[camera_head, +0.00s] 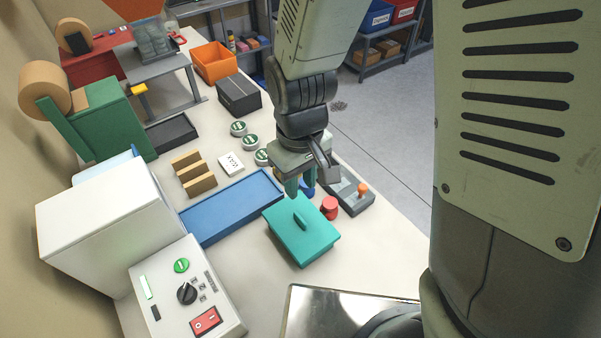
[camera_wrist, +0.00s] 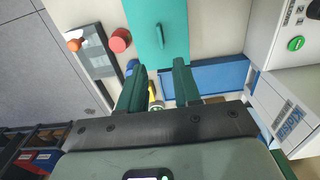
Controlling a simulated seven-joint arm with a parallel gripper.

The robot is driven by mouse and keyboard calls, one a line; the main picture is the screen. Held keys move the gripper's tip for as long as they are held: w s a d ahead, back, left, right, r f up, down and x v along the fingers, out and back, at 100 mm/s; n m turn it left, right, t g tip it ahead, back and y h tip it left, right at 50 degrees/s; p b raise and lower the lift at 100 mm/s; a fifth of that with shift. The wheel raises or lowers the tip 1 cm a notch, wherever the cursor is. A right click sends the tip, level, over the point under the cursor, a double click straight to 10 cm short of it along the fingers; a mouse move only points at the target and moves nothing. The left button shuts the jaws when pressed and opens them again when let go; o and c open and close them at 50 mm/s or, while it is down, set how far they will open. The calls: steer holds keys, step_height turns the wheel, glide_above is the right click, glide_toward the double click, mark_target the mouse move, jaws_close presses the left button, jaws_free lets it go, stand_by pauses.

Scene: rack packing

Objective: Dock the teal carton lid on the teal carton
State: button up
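The teal carton (camera_head: 305,256) stands on the table, right of the blue tray. The teal carton lid (camera_head: 287,228), with a dark teal handle, lies over its top and looks level. Whether it is fully seated is hard to tell. The lid also fills the top middle of the wrist view (camera_wrist: 150,18), with its handle visible. My gripper (camera_head: 300,188) is just above and beyond the lid's far edge, apart from the handle. In the wrist view my gripper (camera_wrist: 160,70) has its two dark green fingers spread, with nothing held between them.
A blue tray (camera_head: 232,208) lies left of the carton. A red knob (camera_head: 330,207) and a grey panel with an orange-topped stick (camera_head: 362,188) stand close on its right. A white control box (camera_head: 188,295) is at front left. Several round tins (camera_head: 249,141) stand behind.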

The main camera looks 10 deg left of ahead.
steer(key=shift+r, duration=0.55)
steer(key=s+d+r+m+t, duration=0.2)
steer(key=s+d+r+m, duration=0.2)
steer(key=d+r, duration=0.4)
steer(key=s+d+r+m+t, duration=0.3)
steer(key=d+r, duration=0.5)
steer(key=r, duration=0.8)
steer(key=shift+s+d+m+t, duration=0.35)
steer(key=shift+s+m, duration=0.25)
steer(key=shift+m, duration=0.2)
